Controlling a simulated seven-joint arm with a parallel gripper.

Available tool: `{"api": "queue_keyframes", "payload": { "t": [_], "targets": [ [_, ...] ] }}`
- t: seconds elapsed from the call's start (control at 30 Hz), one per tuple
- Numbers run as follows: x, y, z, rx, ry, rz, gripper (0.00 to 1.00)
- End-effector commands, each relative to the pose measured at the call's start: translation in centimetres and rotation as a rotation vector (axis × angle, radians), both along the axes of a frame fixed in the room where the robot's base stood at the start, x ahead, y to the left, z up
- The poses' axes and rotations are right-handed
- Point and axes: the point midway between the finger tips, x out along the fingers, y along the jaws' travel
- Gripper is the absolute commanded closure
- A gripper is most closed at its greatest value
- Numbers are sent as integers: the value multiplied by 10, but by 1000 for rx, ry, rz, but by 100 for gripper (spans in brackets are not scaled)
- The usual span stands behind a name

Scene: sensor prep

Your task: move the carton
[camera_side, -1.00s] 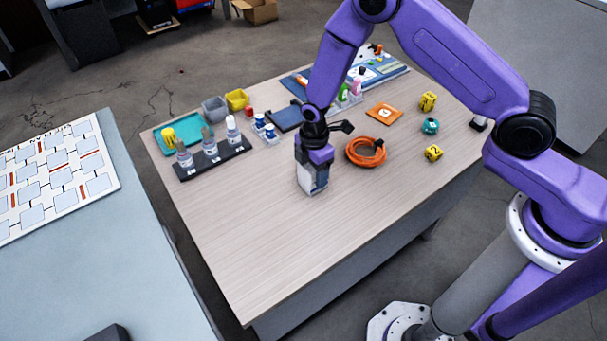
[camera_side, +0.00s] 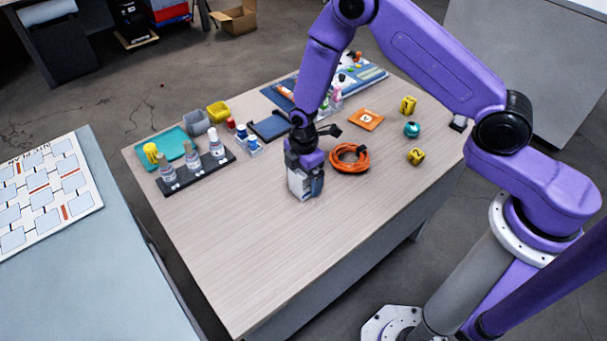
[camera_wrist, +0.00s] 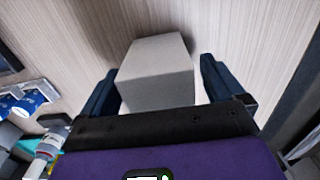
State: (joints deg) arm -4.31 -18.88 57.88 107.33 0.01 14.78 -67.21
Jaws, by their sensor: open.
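The carton is a plain pale grey box (camera_wrist: 155,75) in the wrist view. It stands on the wooden table between the two dark fingers of my gripper (camera_wrist: 158,82), with a gap visible at the right finger and little or none at the left. In the side view the carton (camera_side: 297,187) stands upright near the middle of the table, its upper part hidden by my gripper (camera_side: 306,181). My gripper points down over it, open, with fingers on either side.
An orange cable coil (camera_side: 349,159) lies close to the right of the carton. A black rack (camera_side: 203,172) with several bottles stands to the left. A dark blue tray (camera_side: 272,127) lies behind. The front of the table is clear.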

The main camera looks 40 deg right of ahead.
Motion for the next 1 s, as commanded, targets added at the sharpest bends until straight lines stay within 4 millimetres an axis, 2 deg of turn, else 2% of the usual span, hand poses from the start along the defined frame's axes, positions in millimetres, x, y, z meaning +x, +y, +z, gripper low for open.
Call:
{"api": "queue_keyframes", "payload": {
  "t": [0.17,0.27,1.0],
  "targets": [
    [0,0,5,0,-1,0,4],
    [1,1,15,2,-4,0,4],
    [1,0,143,2,-4,0,4]
  ]
}}
